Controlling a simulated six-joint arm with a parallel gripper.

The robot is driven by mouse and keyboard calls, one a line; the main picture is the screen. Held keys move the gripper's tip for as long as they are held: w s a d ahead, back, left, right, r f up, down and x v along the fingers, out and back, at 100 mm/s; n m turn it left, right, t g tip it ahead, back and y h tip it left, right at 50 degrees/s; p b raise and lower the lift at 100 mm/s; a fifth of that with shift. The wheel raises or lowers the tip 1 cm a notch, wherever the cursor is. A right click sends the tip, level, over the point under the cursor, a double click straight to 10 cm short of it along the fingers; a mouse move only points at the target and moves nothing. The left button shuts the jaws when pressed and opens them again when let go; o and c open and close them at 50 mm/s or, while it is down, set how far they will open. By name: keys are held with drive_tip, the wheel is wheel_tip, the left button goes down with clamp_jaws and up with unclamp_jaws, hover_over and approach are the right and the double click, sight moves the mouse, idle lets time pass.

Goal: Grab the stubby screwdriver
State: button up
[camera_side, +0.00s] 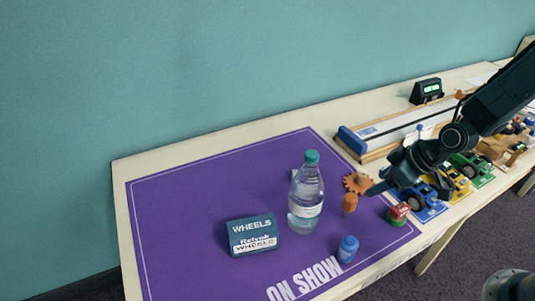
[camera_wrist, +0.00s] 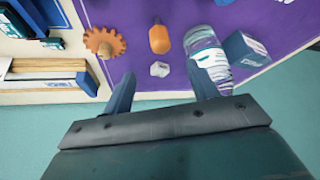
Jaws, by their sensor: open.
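What looks like the stubby screwdriver (camera_side: 349,203), with a short, fat orange handle, is on the purple mat (camera_side: 185,215), just right of the water bottle (camera_side: 307,203) in the side view. In the wrist view, the orange handle (camera_wrist: 159,40) lies beyond my fingertips, roughly in line with the gap between them. Its shaft is hard to make out. My gripper (camera_side: 374,188) is above and to the right of it in the side view. In the wrist view, my gripper (camera_wrist: 162,86) has its fingers wide apart with nothing held between them.
An orange gear (camera_side: 357,183) and a small white cube (camera_wrist: 159,69) are near the handle. A wheels box (camera_side: 253,236), a blue-capped item (camera_side: 347,249) and a red-and-green item (camera_side: 398,214) are also on the mat. Toy cars (camera_side: 430,204) stand right. The mat's left is clear.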

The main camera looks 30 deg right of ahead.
sight(347, 201)
drive_tip(key=shift+w+f, duration=0.1)
drive_tip(key=shift+f, duration=0.15)
drive_tip(key=shift+x, duration=4.15)
drive_tip(key=shift+a, duration=0.1)
drive_tip(key=shift+x, duration=2.6)
drive_tip(key=c, duration=1.1)
